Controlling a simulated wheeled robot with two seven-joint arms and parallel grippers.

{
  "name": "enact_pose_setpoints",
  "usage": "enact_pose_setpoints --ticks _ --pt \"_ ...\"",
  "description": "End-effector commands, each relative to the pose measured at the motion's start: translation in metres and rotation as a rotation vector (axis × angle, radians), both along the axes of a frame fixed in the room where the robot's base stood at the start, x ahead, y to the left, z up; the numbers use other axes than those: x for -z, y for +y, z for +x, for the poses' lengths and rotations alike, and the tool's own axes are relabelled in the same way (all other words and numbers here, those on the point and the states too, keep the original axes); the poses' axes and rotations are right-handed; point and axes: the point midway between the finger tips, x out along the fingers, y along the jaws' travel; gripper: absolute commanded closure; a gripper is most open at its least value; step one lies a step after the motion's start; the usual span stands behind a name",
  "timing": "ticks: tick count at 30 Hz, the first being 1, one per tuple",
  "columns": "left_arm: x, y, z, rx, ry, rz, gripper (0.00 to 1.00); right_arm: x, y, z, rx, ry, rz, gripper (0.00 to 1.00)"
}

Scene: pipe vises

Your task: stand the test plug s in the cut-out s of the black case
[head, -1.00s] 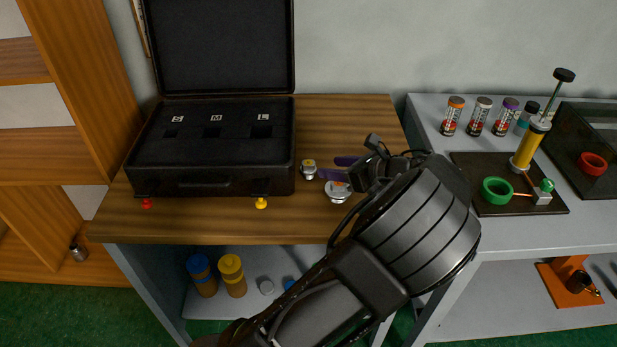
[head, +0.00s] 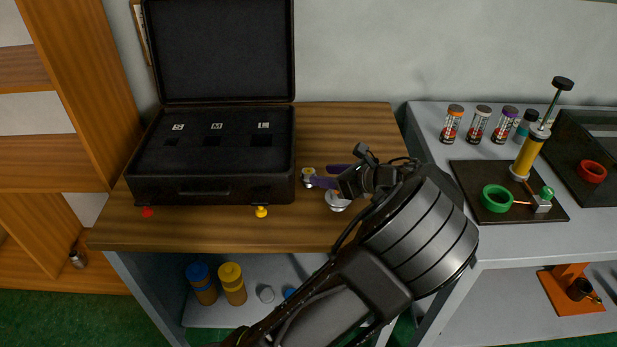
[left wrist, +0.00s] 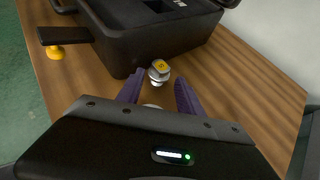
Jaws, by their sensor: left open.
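In the left wrist view the plug stands just beyond the gap between the fingertips (left wrist: 158,86). The black case (head: 215,187) is open, with cut-outs marked S, M and L. The cut-out s (head: 172,142) is the left one and looks empty. My right gripper is out of view.
A larger silver plug (head: 336,202) stands close below my left gripper. The case's raised lid (head: 220,50) stands at the back. A yellow knob (head: 261,211) and a red one (head: 148,212) are at the case's front. Bare table lies behind the gripper.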

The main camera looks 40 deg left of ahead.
Motion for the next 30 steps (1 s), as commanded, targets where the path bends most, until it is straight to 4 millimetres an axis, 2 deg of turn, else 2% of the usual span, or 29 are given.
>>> enact_pose_setpoints --ticks 6,11,30 --pt "0.011 0.028 0.003 -0.003 0.002 0.002 0.57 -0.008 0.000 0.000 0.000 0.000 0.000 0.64" --pt "0.020 0.042 0.006 -0.001 0.000 0.001 0.57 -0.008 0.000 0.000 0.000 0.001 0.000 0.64" --pt "0.021 0.043 0.006 0.000 0.000 0.000 0.58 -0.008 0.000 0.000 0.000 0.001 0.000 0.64"
